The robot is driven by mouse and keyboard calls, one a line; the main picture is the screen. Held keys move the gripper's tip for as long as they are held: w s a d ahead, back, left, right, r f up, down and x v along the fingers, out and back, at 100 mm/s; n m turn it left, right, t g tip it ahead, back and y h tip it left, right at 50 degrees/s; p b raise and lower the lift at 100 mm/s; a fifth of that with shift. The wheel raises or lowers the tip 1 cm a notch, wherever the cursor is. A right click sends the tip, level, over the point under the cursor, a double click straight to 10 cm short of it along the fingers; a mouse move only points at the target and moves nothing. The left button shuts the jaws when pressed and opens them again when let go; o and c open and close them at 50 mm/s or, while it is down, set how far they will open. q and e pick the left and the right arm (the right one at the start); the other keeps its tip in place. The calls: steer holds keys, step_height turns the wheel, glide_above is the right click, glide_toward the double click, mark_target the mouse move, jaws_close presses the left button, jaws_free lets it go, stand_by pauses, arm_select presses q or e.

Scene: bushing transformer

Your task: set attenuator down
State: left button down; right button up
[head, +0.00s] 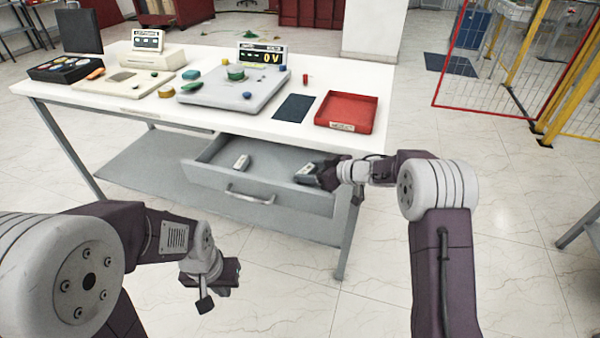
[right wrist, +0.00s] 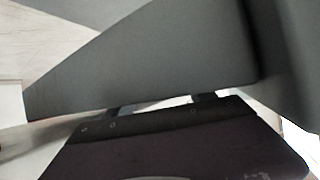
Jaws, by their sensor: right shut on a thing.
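My right gripper (head: 324,174) is at the right side of the open drawer (head: 262,192). It is shut on a small grey block with a light face, seemingly the attenuator (head: 308,172), held at or just above the drawer's right end. I cannot tell whether the block touches the drawer. In the right wrist view a large dark grey surface (right wrist: 150,65) fills most of the picture above the gripper; its identity is unclear. A similar small light block (head: 241,162) lies inside the drawer, left of centre. My left gripper (head: 216,292) hangs open and empty in front of the table.
The white table (head: 350,150) stands above the drawer. On it are a red tray (head: 347,112), a dark blue pad (head: 294,108), a grey device with a "0V" display (head: 262,56), and other instruments. The drawer's middle is clear.

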mark_target(306, 169)
steer(key=w+a, duration=0.1)
steer(key=w+a+b, duration=0.1)
steer(key=a, duration=0.1)
steer(key=shift+w+a+f, duration=0.1)
steer(key=shift+w+f, duration=0.2)
steer(key=shift+f, duration=0.05)
steer(key=shift+f+b, duration=0.3)
steer(key=shift+r, duration=0.15)
steer(key=o, duration=1.4)
steer(key=shift+f, duration=0.2)
